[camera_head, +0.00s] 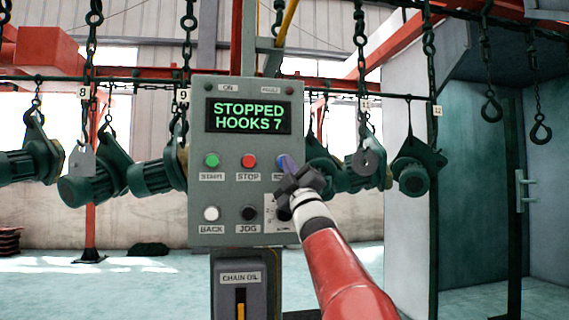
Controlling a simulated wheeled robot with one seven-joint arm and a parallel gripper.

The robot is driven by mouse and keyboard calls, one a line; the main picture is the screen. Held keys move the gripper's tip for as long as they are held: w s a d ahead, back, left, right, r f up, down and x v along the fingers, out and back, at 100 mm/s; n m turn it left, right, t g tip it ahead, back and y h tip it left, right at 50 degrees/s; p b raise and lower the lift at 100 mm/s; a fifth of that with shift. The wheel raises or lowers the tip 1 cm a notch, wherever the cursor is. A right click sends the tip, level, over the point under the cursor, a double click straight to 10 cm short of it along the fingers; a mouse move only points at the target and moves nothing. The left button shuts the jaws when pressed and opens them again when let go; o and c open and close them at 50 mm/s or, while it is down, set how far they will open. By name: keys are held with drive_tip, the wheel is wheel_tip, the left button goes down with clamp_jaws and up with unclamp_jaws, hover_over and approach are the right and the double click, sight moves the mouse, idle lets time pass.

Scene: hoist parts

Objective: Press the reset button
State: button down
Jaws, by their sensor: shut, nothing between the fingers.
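A grey control panel (197,140) stands upright in front of me. Its screen (247,116) reads "STOPPED HOOKS 7" in green letters. A blue button (281,160) sits at the right end of the upper row and is largely covered by my gripper; its label is mostly hidden, so I cannot read it as reset. My gripper (289,167) is shut and empty, its tips right over the blue button. I cannot tell whether they touch it.
A green button (212,160) and a red STOP button (249,160) are left of the blue one. White BACK (211,213) and black JOG (248,212) buttons sit below. Green hoist bodies (152,177) hang on chains behind. A chain oil box (240,280) is beneath.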

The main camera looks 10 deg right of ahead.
drive_tip(key=shift+w, duration=0.1)
drive_tip(key=shift+w, duration=0.3)
drive_tip(key=shift+w, duration=0.45)
idle(0.7)
drive_tip(key=shift+s, duration=0.1)
drive_tip(key=shift+s+b, duration=0.75)
drive_tip(key=shift+b, duration=0.05)
drive_tip(key=shift+s+b, duration=1.9)
drive_tip(key=shift+s, duration=0.6)
